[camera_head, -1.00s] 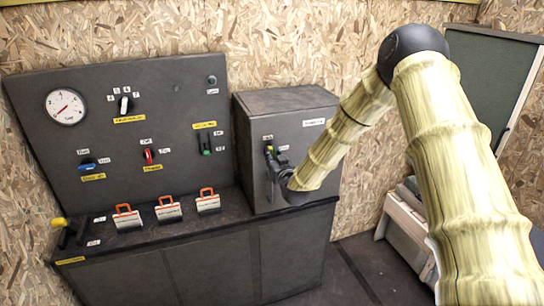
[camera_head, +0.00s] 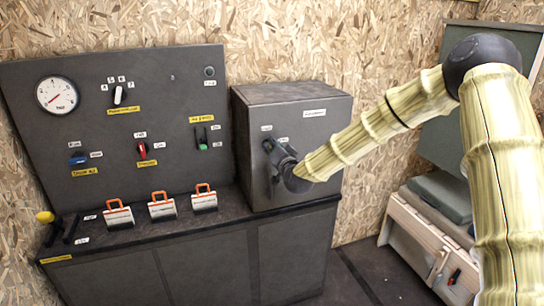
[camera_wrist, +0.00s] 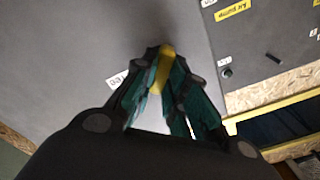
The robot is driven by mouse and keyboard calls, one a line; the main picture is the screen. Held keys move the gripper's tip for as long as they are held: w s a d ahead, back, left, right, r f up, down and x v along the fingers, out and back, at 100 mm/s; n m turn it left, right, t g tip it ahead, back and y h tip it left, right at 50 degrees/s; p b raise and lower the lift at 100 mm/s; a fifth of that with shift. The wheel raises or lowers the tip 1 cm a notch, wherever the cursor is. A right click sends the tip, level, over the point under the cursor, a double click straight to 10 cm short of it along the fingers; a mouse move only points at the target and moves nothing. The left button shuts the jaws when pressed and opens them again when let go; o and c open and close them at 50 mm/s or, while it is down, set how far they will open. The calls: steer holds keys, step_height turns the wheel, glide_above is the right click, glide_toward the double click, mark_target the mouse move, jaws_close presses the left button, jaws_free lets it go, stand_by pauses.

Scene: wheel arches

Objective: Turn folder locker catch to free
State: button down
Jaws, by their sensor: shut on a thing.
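The folder locker (camera_head: 315,150) is a dark grey box on the right end of the bench, with a white label high on its front. Its catch has a yellow handle (camera_wrist: 163,70), seen in the wrist view between my fingertips. My gripper (camera_head: 270,160) is at the left part of the locker's front, and it also shows in the wrist view (camera_wrist: 165,62). It is shut on the yellow handle. In the head view the gripper hides the catch. Two small white labels (camera_head: 283,141) show just above the gripper; their words are too small to read.
A sloping panel (camera_head: 60,130) with a gauge, knobs and switches stands left of the locker. Several orange-handled clips (camera_head: 162,206) and a yellow-knobbed lever (camera_head: 45,217) are on the bench top (camera_head: 140,232). A pale chest (camera_head: 415,240) stands on the floor at right.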

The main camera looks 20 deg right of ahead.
steer(key=m+b, duration=0.9)
steer(key=shift+d+f+b, duration=0.15)
steer(key=shift+f+b, duration=0.2)
steer(key=shift+m, duration=0.4)
steer(key=c, duration=1.4)
jaws_free()
steer(key=shift+c, duration=0.2)
steer(key=shift+s+r, duration=0.1)
steer(key=s, duration=1.1)
steer(key=shift+s+d, duration=0.25)
steer(key=shift+s, duration=0.15)
